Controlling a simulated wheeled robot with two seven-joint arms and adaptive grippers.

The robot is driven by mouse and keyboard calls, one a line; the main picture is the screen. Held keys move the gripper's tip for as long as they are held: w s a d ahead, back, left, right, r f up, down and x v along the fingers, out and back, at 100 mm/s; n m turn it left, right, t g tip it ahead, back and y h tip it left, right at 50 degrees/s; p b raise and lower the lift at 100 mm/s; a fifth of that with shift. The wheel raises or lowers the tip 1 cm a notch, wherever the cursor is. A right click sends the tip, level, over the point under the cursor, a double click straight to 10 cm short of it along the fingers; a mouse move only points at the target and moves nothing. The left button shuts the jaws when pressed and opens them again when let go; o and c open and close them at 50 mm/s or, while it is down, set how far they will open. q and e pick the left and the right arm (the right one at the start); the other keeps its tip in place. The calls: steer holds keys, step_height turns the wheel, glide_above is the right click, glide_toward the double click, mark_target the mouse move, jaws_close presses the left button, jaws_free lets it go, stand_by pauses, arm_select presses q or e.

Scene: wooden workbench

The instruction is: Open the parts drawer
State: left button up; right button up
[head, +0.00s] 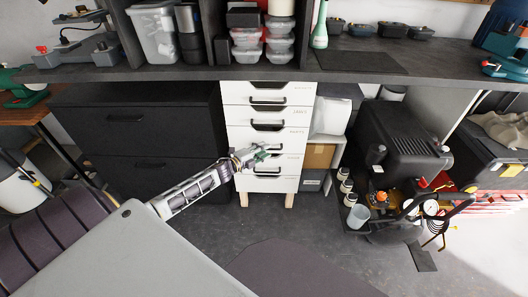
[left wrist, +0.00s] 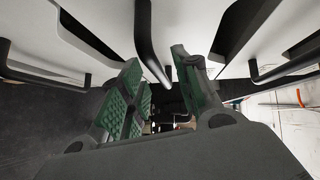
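The white drawer unit (head: 268,90) stands under the workbench, with several stacked drawers, each with a dark handle. My right gripper is not in view.
A wide dark cabinet (head: 140,128) stands left of the drawer unit. The grey floor (head: 225,222) before the drawers is clear.

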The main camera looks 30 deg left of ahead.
arm_select(q)
steer(key=shift+w+d, duration=0.1)
steer(key=shift+w, duration=0.3)
jaws_close()
